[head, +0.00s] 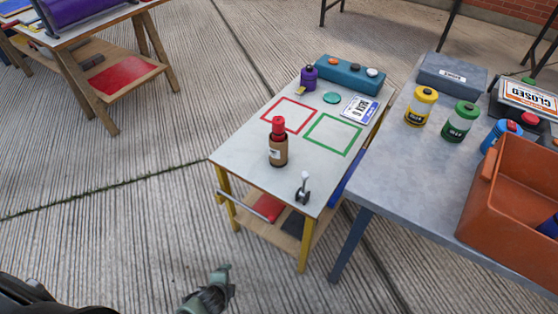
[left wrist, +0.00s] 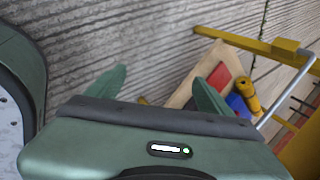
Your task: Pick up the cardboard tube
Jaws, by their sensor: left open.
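No plain cardboard tube can be made out with certainty. A brown cylinder with a red top (head: 278,148) stands upright on the small white-topped table (head: 235,155) in the head view. My left gripper (head: 222,283) is low at the bottom of the head view, left of that table and apart from it. In the left wrist view its two green fingers (left wrist: 158,88) are spread, with nothing visibly held. Beyond them is a wooden shelf with a yellow-orange cylinder (left wrist: 246,95); a small yellowish piece between the fingers is mostly hidden. My right gripper is not in view.
The small table has yellow legs (head: 303,247) and a lower shelf with red and dark pieces. A grey table (head: 400,175) with paint cans and an orange bin (head: 505,215) stands to the right. Another table (head: 108,30) is at upper left. Concrete floor between is clear.

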